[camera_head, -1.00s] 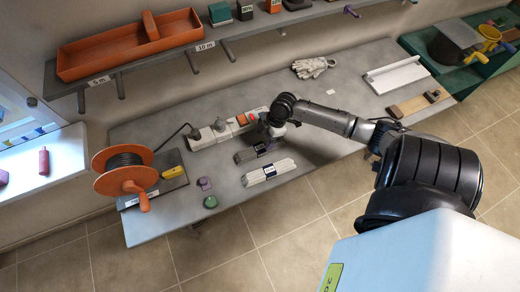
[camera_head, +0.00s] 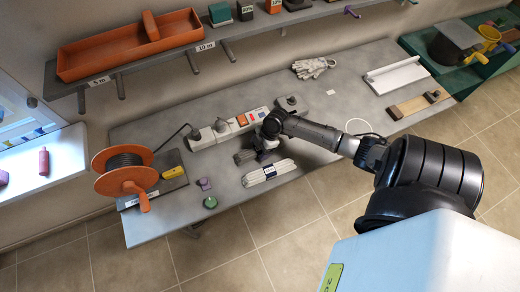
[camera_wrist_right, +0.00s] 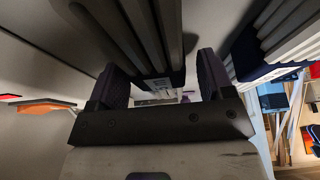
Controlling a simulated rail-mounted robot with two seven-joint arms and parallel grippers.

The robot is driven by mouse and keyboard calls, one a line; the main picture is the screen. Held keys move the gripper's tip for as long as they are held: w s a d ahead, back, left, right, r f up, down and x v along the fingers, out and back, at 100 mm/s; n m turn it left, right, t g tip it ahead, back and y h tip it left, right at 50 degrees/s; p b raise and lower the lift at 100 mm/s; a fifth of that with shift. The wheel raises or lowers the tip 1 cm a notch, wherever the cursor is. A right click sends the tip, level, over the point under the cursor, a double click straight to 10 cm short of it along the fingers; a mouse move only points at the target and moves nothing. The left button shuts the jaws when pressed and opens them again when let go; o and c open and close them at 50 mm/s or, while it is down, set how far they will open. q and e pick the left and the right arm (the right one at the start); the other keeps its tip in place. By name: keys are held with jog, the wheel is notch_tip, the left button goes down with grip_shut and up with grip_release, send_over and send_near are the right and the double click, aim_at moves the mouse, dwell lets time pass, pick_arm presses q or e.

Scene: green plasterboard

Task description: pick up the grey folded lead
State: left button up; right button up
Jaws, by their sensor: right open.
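The grey folded lead (camera_head: 243,156) lies on the bench in the head view, with my right gripper (camera_head: 260,154) over its right part and hiding some of it. In the right wrist view the grey lead (camera_wrist_right: 135,30) runs between the two spread fingers of the gripper (camera_wrist_right: 162,82), and its dark band with a pale label shows there. The fingers are open around it; I cannot tell whether they touch it. My left gripper is not in view.
A white folded lead (camera_head: 268,172) with a dark band lies close in front of the grey one. A socket strip (camera_head: 228,128) stands behind. An orange cable reel (camera_head: 125,170) is at left.

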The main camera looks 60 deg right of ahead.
jog(key=c, duration=1.2)
jog(key=shift+r, duration=0.1)
